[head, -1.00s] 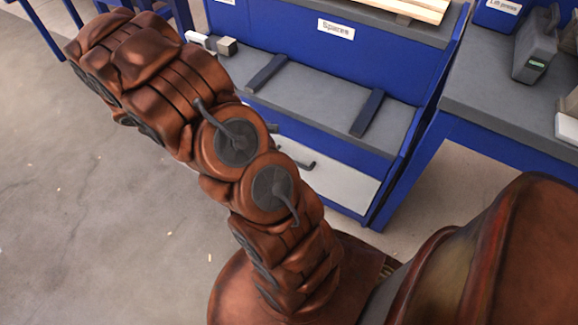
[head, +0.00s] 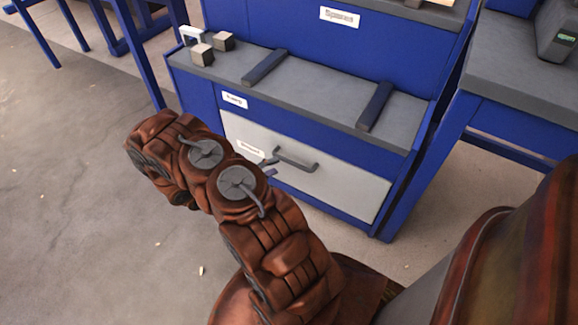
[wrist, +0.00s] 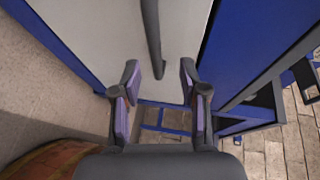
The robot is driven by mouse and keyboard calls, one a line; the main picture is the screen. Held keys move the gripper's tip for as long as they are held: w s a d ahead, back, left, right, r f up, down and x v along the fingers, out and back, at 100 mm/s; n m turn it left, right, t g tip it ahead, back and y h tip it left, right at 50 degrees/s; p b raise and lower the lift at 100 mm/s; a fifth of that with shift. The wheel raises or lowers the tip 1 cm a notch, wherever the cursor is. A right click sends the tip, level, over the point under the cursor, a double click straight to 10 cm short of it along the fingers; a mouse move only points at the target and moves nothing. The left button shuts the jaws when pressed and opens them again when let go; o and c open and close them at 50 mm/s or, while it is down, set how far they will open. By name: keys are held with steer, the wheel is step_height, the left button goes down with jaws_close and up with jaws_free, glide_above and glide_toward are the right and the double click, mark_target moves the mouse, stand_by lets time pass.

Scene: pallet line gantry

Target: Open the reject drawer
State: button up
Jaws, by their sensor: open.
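The drawer (head: 335,187) has a light grey front low in the blue cabinet and looks closed. A small label, too blurred to read, is at its upper left. Its dark bar handle (head: 297,158) runs across the upper part of the front. My gripper (head: 270,166) is just left of the handle's left end, partly hidden behind my arm. In the wrist view, my gripper (wrist: 161,82) is open and empty, its two fingers apart. The handle (wrist: 153,40) reaches down the grey front (wrist: 100,40), its near end lined up between the fingertips. I cannot tell whether they touch.
A grey shelf (head: 320,92) above the drawer holds two dark bars and small blocks (head: 203,55) at its left end. A blue-legged workbench (head: 510,85) stands close on the right. The concrete floor (head: 70,180) at left is open.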

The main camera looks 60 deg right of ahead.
mark_target(287, 162)
steer(key=shift+f+b+x, duration=0.15)
steer(key=shift+b+x, duration=0.4)
steer(key=shift+x, duration=1.45)
steer(key=shift+f+b+x, duration=0.2)
steer(key=shift+b+x, duration=0.35)
steer(key=shift+x, duration=1.45)
steer(key=shift+c, duration=0.3)
jaws_close()
